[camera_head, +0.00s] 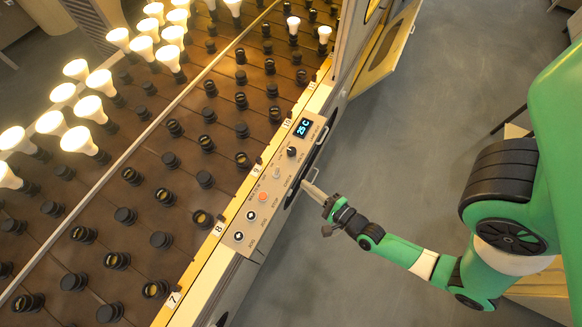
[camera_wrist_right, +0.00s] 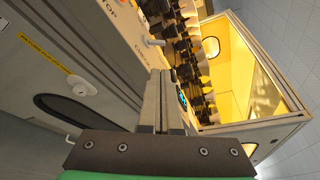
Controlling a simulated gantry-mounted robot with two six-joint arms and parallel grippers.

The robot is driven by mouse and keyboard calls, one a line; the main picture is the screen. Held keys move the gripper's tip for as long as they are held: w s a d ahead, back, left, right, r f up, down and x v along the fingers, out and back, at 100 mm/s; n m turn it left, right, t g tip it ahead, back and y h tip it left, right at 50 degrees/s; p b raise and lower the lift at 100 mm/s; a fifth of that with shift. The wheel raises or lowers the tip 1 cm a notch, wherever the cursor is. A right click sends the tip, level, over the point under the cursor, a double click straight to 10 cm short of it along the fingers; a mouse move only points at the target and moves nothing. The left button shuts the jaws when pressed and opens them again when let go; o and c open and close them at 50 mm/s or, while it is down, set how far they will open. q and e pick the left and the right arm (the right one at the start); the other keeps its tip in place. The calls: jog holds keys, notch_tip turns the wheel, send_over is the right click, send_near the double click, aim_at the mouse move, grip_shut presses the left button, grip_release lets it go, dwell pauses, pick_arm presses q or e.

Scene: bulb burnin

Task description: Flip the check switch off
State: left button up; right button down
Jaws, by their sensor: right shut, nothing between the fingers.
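The control panel (camera_head: 268,190) runs along the side of the bulb rack. A small pale toggle (camera_head: 276,173) stands on it between a dark knob and an orange button; it looks like the check switch, but its lettering is too small to read for certain. In the right wrist view a light toggle (camera_wrist_right: 154,41) sticks out of the panel beyond my fingertips. Its on or off position is not clear. My right gripper (camera_head: 305,184) is shut and empty, just outside the panel's edge and apart from the toggle. It also shows in the wrist view (camera_wrist_right: 160,74). My left gripper is out of view.
A lit display (camera_head: 304,128), a dark knob (camera_head: 291,152) and an orange button (camera_head: 263,197) share the panel. Lit bulbs (camera_head: 82,140) and empty sockets fill the rack. An open door (camera_head: 385,50) stands at the rack's far end.

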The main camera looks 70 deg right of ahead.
aim_at(286, 172)
jog(key=b+x, duration=0.2)
jog(key=x, duration=0.8)
